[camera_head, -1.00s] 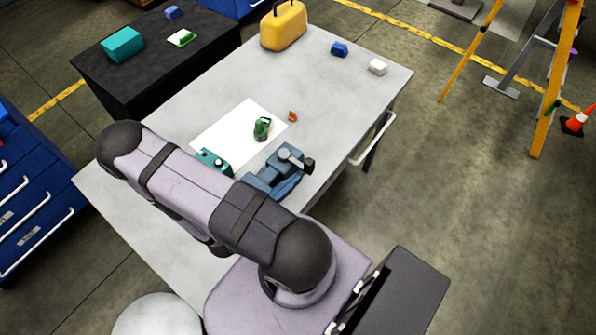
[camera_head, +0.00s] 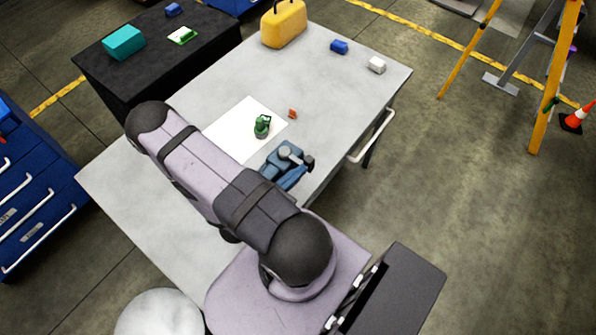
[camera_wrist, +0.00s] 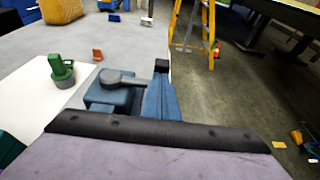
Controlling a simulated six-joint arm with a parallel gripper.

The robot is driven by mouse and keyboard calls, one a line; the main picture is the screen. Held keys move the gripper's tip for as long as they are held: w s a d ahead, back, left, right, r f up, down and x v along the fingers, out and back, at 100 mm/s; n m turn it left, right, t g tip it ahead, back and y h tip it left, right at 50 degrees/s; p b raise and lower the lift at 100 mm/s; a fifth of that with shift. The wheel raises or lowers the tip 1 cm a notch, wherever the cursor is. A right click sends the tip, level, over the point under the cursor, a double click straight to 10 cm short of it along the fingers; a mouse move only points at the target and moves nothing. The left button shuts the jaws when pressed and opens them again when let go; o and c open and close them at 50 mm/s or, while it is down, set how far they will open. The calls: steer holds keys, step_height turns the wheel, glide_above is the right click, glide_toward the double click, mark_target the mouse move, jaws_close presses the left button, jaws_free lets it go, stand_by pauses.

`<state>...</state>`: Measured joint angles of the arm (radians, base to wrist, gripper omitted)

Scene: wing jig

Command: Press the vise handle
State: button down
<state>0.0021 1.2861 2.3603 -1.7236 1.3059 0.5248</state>
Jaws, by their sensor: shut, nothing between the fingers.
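The blue vise (camera_head: 278,172) sits near the right edge of the grey table, just beyond my arm. In the wrist view the vise (camera_wrist: 158,100) is near the middle, its lower part cut off by a purple and black part of my arm. A grey lever with a round end, seemingly the vise handle (camera_wrist: 118,77), lies across its top towards a dark block. The same lever shows in the head view (camera_head: 292,155). My gripper shows in neither view, so its place relative to the handle is hidden.
A green part (camera_head: 262,127) stands on a white sheet (camera_head: 227,130) beside the vise. A small orange piece (camera_head: 292,113) is close by. A yellow case (camera_head: 284,25), a blue block (camera_head: 339,47) and a white block (camera_head: 376,65) are at the far end. The near left tabletop is clear.

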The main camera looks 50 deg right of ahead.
mark_target(310, 165)
steer(key=shift+s+d, duration=0.15)
steer(key=shift+s+d+f+b, duration=0.15)
steer(key=shift+d+b, duration=0.35)
steer(key=shift+d, duration=0.5)
steer(key=shift+s+d+r+b, duration=0.15)
steer(key=shift+d+b, duration=0.3)
steer(key=shift+d, duration=0.6)
steer(key=shift+s+d+f+b, duration=0.1)
steer(key=shift+s+d+b, duration=0.3)
steer(key=shift+d, duration=0.6)
steer(key=w+d+n+t+b, duration=0.2)
steer(key=w+d+b, duration=0.1)
steer(key=d, duration=0.3)
steer(key=shift+w+d+t, duration=0.2)
steer(key=shift+w+t, duration=0.1)
steer(key=shift+w, duration=0.25)
steer(key=shift+b, duration=0.35)
